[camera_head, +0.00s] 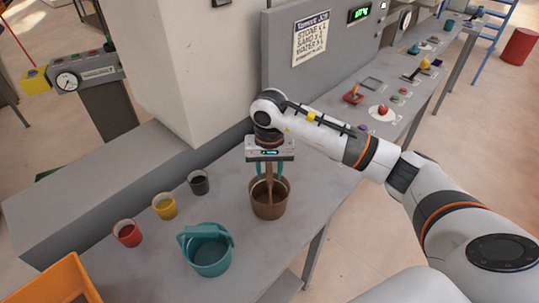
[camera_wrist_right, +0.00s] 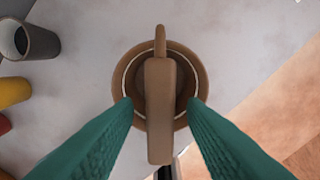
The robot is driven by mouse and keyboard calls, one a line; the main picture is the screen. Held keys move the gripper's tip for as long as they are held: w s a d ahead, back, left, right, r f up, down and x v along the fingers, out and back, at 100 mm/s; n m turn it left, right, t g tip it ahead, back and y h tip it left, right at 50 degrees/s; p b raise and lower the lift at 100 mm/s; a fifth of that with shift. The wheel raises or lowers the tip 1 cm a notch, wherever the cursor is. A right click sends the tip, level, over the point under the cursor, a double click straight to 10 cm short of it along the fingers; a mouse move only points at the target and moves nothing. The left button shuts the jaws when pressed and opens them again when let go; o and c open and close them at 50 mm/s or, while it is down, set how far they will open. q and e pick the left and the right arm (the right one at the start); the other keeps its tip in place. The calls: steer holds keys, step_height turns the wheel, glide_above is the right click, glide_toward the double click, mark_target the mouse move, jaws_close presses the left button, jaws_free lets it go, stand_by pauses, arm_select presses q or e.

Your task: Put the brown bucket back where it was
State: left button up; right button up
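The brown bucket (camera_head: 269,206) stands upright on the grey table (camera_head: 330,185) near its right edge, its handle raised. My right gripper (camera_head: 270,174) is above it, pointing down, with its teal fingers around the upper handle. In the right wrist view the brown bucket (camera_wrist_right: 124,72) is centred, with its handle running between the fingertips of the right gripper (camera_wrist_right: 160,104). The fingers are apart, with a gap on each side of the handle, so the gripper looks open. My left gripper is not in view.
A teal bucket (camera_head: 211,256) stands to the left and nearer. Red (camera_head: 127,234), yellow (camera_head: 164,207) and dark grey (camera_head: 199,183) cups line the table's left part. An orange crate (camera_head: 60,285) is at lower left. A control panel (camera_head: 390,100) lies behind my right arm.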

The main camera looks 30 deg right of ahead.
step_height(320, 180, up, 11)
steer(key=b, duration=0.2)
steer(key=shift+b, duration=0.35)
steer(key=shift+s, duration=0.15)
